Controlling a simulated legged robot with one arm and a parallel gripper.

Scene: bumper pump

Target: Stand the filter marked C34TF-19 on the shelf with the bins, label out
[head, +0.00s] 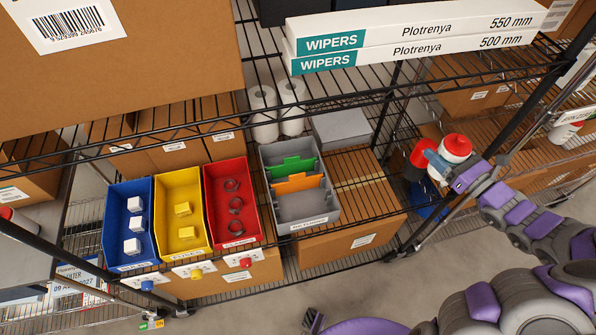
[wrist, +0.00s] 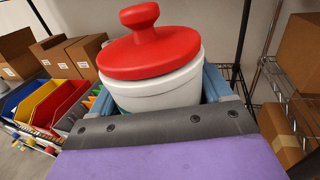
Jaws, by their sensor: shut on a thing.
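My gripper (head: 440,168) is shut on a white canister with a red knobbed lid (head: 456,149). It holds the canister roughly upright, right of the bins, near the black rack post. The canister fills the middle of the wrist view (wrist: 150,60), between the blue fingers. No marking on it can be read, so I cannot tell whether it is C34TF-19. The wire shelf (head: 372,200) carries a blue bin (head: 115,225), a yellow bin (head: 170,215), a red bin (head: 250,205) and a grey bin (head: 308,208).
Bare wire shelf lies right of the grey bin, above a cardboard box (head: 345,248). Paper rolls (head: 263,112) and a grey box (head: 342,130) stand behind. Long wiper boxes (head: 410,35) lie on the shelf above. A red-topped dark object (head: 420,153) shows beside my gripper.

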